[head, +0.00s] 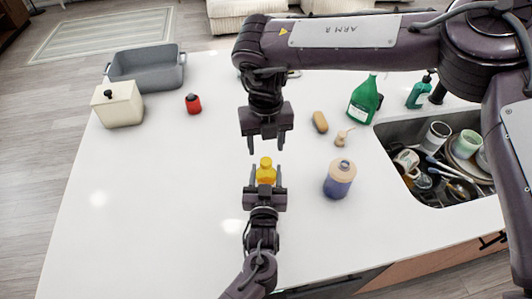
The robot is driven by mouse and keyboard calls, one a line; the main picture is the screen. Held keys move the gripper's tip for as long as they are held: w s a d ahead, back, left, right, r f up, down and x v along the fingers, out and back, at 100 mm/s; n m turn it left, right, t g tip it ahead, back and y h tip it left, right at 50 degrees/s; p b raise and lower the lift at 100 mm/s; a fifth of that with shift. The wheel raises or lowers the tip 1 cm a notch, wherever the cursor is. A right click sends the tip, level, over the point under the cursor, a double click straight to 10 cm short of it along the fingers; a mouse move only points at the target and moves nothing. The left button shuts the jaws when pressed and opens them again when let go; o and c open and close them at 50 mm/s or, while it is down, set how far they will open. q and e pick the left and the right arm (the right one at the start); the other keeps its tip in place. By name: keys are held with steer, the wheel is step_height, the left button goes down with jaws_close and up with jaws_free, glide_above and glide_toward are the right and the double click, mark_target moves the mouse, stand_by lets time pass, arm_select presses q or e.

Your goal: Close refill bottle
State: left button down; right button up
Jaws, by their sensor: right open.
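A small yellow bottle (265,171) stands upright near the middle of the white counter in the head view. My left gripper (265,184) comes from below in the picture, with its fingers on both sides of the bottle; it looks shut on it and hides its lower part. My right gripper (266,146) is open and empty, pointing down just above the bottle's top in the picture, with a small gap between them. The bottle's top is narrow; I cannot tell whether a cap sits on it.
A blue and cream bottle (340,179) stands right of the grippers. A sponge (320,122), brush (344,136) and green spray bottle (364,100) are near the filled sink (428,203). A red item (193,104), cream canister (118,104) and grey tray (147,68) are left.

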step_height(320, 180, up, 7)
steer(key=shift+f, duration=0.1)
arm_select(q)
steer(key=c, duration=0.5)
jaws_free()
steer(key=s+b, duration=0.2)
steer(key=s, duration=0.5)
steer(key=shift+s+a, duration=0.15)
steer(key=shift+s, duration=0.25)
arm_select(e)
step_height(320, 180, down, 3)
steer(key=shift+r, duration=0.2)
arm_select(q)
steer(key=shift+s+f, duration=0.1)
arm_select(e)
steer(key=shift+s, duration=0.15)
